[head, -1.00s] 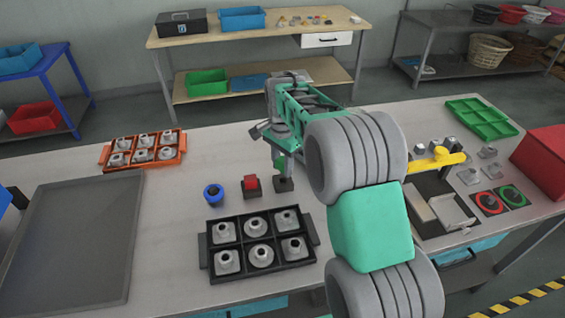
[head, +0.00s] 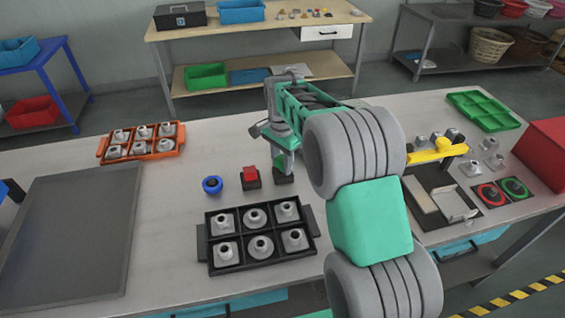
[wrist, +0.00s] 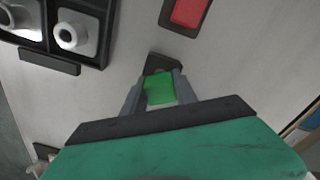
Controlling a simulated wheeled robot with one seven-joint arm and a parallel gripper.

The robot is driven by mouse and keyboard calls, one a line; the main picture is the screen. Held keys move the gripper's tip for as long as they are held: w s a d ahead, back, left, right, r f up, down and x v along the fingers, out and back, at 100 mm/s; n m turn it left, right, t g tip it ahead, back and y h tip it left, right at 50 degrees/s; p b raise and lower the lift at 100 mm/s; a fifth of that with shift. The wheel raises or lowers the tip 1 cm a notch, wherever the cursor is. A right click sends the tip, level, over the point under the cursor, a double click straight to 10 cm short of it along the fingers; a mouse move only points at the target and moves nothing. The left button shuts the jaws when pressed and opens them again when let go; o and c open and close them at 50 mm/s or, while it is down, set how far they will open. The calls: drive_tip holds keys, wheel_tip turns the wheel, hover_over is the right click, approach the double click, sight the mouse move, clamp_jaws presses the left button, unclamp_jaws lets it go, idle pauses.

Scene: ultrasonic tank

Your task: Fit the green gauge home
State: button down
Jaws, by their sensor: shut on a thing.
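My gripper (wrist: 160,90) is shut on the green gauge (wrist: 159,89), a small green block between its two grey fingers in the wrist view. A dark holder (wrist: 162,63) lies just beyond the block, partly hidden by it and the fingers. In the head view, my gripper (head: 288,160) points down over that dark holder (head: 284,179), and the gauge is low at its top. Whether the gauge is fully seated cannot be told. A red block (head: 249,171) in a dark holder and a round blue piece (head: 212,184) stand to the left.
A black tray (head: 204,258) with several grey metal parts is in front of the holders. An orange tray (head: 182,137) of similar parts stands at the back left. A dark mat (head: 70,240) covers the left side of the bench. A yellow-topped fixture (head: 440,150) is to the right.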

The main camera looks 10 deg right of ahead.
sight(281, 159)
drive_tip(key=shift+s+f, duration=0.1)
drive_tip(key=shift+f, duration=0.7)
idle(1.3)
drive_tip(key=c, duration=1.1)
unclamp_jaws()
drive_tip(key=shift+f, duration=0.1)
drive_tip(key=shift+o, duration=1)
drive_tip(key=shift+s, duration=0.1)
drive_tip(key=shift+f+b, duration=0.1)
drive_tip(key=shift+b, duration=0.2)
drive_tip(key=r, duration=0.4)
drive_tip(key=r+b, duration=0.1)
drive_tip(key=r, duration=0.3)
drive_tip(key=shift+w+a+r, duration=0.1)
drive_tip(key=shift+w+r, duration=0.1)
drive_tip(key=shift+r, duration=0.15)
